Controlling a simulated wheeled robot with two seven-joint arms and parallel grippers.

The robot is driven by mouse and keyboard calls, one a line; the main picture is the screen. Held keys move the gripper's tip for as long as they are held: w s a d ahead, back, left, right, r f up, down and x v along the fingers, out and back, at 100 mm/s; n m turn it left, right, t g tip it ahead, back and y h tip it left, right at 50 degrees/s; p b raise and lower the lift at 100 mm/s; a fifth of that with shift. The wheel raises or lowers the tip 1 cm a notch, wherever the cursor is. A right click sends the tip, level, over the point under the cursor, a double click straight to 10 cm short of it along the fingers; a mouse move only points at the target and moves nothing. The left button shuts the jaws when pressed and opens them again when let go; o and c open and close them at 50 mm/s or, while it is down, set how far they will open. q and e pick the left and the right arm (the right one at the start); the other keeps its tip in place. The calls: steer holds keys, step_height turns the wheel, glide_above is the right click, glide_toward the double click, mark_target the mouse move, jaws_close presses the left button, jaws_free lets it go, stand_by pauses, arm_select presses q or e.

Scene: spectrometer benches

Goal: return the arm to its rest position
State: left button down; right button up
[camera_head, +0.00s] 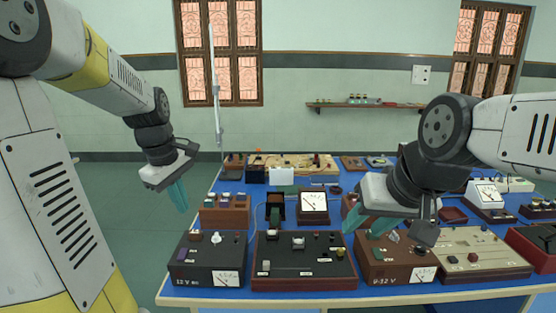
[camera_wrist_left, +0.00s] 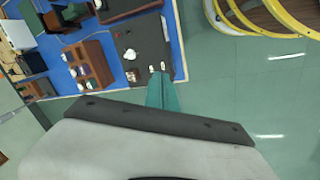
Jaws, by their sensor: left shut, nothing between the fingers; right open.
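My left gripper (camera_head: 179,196) hangs beside the left edge of the bench in the head view, above the green floor. Its teal fingers are shut with nothing between them. In the left wrist view its fingers (camera_wrist_left: 160,90) are together, over the bench edge near a black box. My right gripper (camera_head: 366,228) is over the bench, near the brown 0-32 V box, with its teal fingers apart and empty. Part of that box is hidden behind the right gripper.
The blue-topped bench (camera_head: 215,292) is crowded with instruments. At its front stand a black 12 V box (camera_head: 205,262), a wide dark panel (camera_head: 303,270) and the brown 0-32 V box (camera_head: 385,271). Open green floor (camera_head: 130,215) lies left of the bench.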

arm_select(q)
steer(key=s+d+r+m+t+h, duration=0.1)
steer(key=s+d+r+m+t, duration=0.2)
steer(key=s+d+m, duration=0.8)
steer(key=s+r+m, duration=0.2)
steer(key=s, duration=0.1)
steer(key=shift+s+m+t, duration=0.25)
steer(key=shift+m+t, duration=0.05)
steer(key=shift+t, duration=0.1)
steer(key=shift+d, duration=0.1)
